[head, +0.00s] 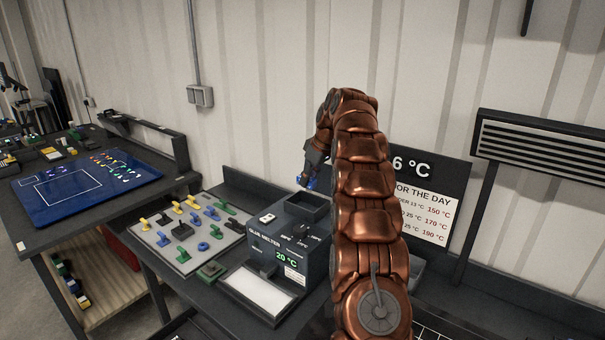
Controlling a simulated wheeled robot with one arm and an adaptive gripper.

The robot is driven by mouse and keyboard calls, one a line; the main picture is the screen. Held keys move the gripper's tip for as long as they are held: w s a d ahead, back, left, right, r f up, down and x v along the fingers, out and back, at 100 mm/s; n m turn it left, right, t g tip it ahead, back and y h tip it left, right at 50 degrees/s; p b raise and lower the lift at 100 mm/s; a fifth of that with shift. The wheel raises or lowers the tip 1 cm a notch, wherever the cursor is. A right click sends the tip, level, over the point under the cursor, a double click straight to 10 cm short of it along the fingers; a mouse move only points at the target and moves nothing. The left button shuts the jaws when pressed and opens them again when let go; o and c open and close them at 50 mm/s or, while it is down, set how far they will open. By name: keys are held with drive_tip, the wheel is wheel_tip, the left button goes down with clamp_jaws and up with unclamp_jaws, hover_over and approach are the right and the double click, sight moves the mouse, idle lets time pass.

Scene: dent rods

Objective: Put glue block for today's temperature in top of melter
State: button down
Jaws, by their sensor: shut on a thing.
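The glue melter (262,240) is a dark box with a green "20 °C" display and an open-topped hopper (306,208) on top. My gripper (307,181) is above the hopper, pointing down, shut on a small blue piece (312,184); the piece's shape is mostly hidden. A wall sign (455,180) reads "6 °C", with any digit before it hidden by my arm. Below it, a partly covered white chart (425,212) lists 150 °C, 170 °C and 190 °C.
A grey board (160,262) with yellow, blue, green and black pieces lies left of the melter. A white tray (262,290) sits at the melter's front. Another table with a blue mat (60,200) stands at the left. My arm hides the area right of the melter.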

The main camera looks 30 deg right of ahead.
drive_tip(key=shift+w+d+r, duration=0.1)
drive_tip(key=shift+w+r, duration=0.05)
drive_tip(key=shift+f+b, duration=1.05)
drive_tip(key=shift+f, duration=1.35)
drive_tip(key=shift+f+b, duration=1.85)
drive_tip(key=shift+f, duration=0.25)
drive_tip(key=c, duration=0.8)
unclamp_jaws()
drive_tip(key=shift+r, duration=0.15)
